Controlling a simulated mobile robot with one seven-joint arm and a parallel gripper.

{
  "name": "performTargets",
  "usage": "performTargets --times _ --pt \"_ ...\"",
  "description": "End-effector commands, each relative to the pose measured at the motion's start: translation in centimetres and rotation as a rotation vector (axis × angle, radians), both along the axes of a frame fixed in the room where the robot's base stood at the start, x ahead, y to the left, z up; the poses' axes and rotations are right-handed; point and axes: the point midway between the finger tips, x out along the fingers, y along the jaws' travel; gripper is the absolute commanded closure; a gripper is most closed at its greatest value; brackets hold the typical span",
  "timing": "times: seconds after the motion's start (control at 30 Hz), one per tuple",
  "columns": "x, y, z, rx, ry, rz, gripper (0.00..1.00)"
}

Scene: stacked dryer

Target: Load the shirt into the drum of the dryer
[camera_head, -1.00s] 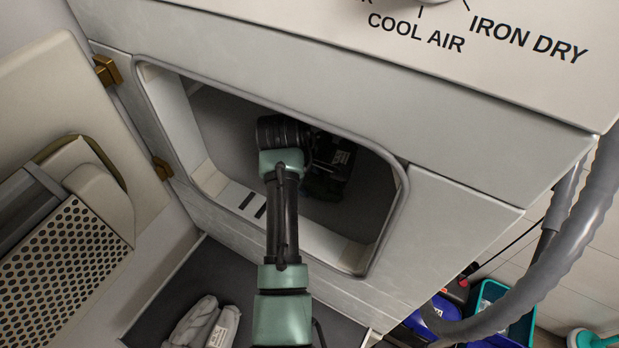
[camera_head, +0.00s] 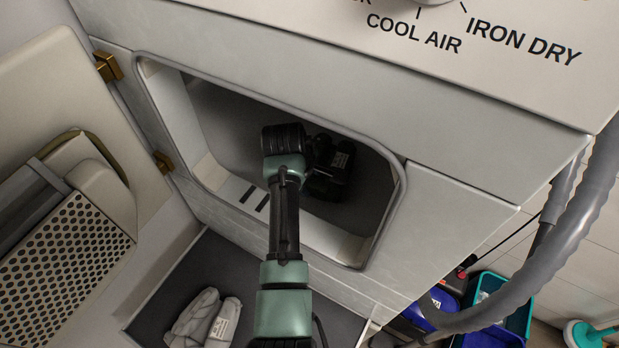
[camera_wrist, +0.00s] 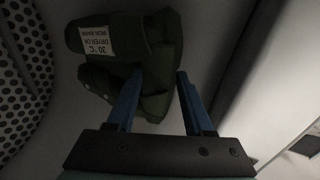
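A dark green garment, apparently the shirt (camera_wrist: 151,47), with a white care label lies crumpled against a grey surface in the wrist view. My arm reaches through the drum opening.
The dryer door (camera_head: 75,195) stands open at the left. A grey folded cloth with a label (camera_head: 203,319) lies on the dark surface below the opening. A grey hose (camera_head: 575,220) and a teal crate (camera_head: 518,318) are at the right.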

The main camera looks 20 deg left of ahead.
Motion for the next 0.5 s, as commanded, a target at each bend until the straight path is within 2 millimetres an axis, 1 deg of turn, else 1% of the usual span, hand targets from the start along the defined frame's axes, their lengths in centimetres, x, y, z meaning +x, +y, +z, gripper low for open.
performTargets --times 0.03,0.1,0.17,0.4,0.5 --pt "0.01 0.0 0.04 0.0 0.0 0.0 0.41" --pt "0.0 0.0 0.04 0.0 0.0 0.0 0.28" --pt "0.01 0.01 0.06 0.0 0.0 0.0 0.18" --pt "0.01 0.02 0.13 0.0 0.0 0.0 0.18" --pt "0.03 0.03 0.8 0.001 -0.001 -0.001 0.18"
